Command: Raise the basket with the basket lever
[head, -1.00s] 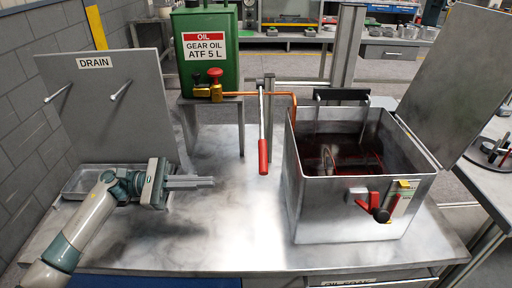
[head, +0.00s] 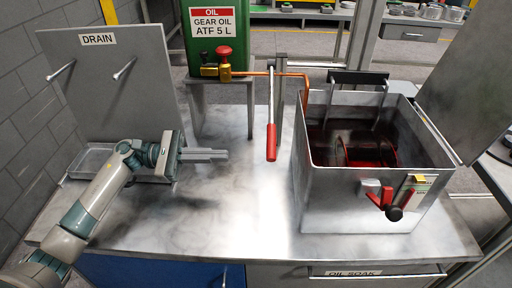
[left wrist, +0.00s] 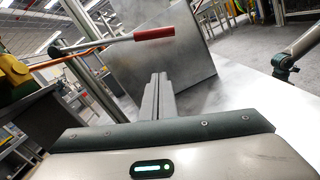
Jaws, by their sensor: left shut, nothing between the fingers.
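The lever with a red grip (head: 271,142) hangs down beside the left side of the open metal tank (head: 345,205). In the left wrist view its red grip (left wrist: 154,33) shows ahead and above the fingers. The basket hanger (head: 357,77), a black bar with thin metal arms, reaches down into the tank. The basket is low inside; reddish parts (head: 370,155) show in the dark interior. My left gripper (head: 226,154) is shut and empty, pointing right, a short gap left of the red grip. The wrist view also shows its closed fingers (left wrist: 158,95). My right gripper is out of view.
A red valve handle with a black knob (head: 393,212) sticks out of the tank front. The green oil can (head: 217,35) with a brass tap stands on a stand behind. The DRAIN panel (head: 105,90) and a shallow tray (head: 90,160) are left. The bench between gripper and tank is clear.

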